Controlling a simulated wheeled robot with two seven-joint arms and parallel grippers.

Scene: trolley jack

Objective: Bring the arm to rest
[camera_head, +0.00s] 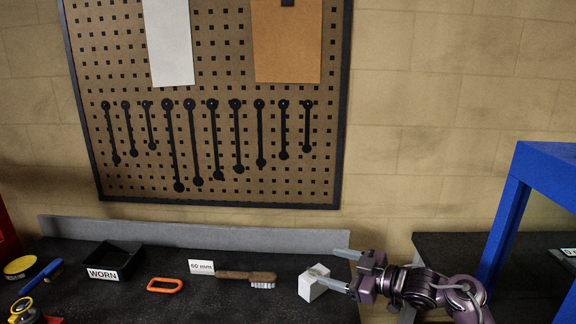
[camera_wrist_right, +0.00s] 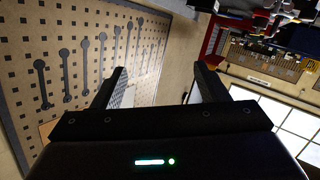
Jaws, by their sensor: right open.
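My right gripper (camera_head: 343,270) comes in from the right over the right end of the dark workbench (camera_head: 230,300). Its two fingers are apart and point left. A white block (camera_head: 312,285) sits on the bench by the lower finger; I cannot tell whether they touch. In the right wrist view the fingers (camera_wrist_right: 160,88) are spread with nothing between them, and the pegboard and wall lie beyond. My left gripper does not show in either view.
On the bench are a brush (camera_head: 247,277), a "60 mm" card (camera_head: 201,267), an orange carabiner (camera_head: 165,285), a black "WORN" bin (camera_head: 115,262) and a yellow round tin (camera_head: 20,267). A blue frame (camera_head: 505,220) stands at the right. The pegboard (camera_head: 205,120) hangs behind.

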